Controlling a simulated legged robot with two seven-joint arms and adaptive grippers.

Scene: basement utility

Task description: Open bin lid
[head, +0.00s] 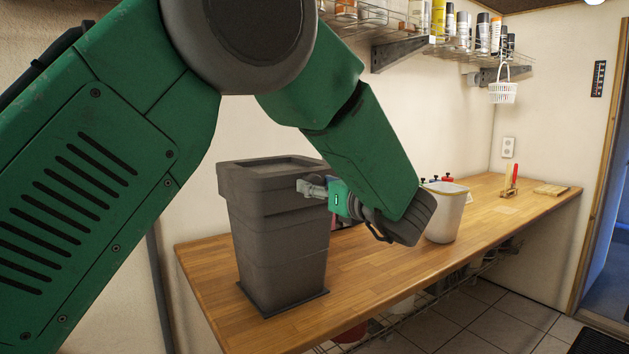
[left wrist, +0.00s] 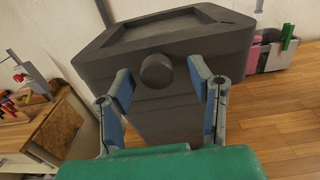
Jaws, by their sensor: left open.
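The dark grey bin (head: 275,240) stands upright on the wooden counter. Its lid (head: 268,172) looks shut, with a recessed top and a thick rim. In the left wrist view, a round knob (left wrist: 156,70) sticks out from the bin's front, near the rim. My left gripper (head: 305,188) is at the upper right side of the bin in the head view. It is open, with its two fingers on either side of the knob and nothing held. I cannot tell whether a finger touches the knob. My right gripper is not in view.
The wooden counter (head: 350,265) runs back to the right. A white bucket (head: 446,212) stands behind my left wrist. Wire shelves with bottles (head: 439,18) and a hanging white basket (head: 503,93) are above.

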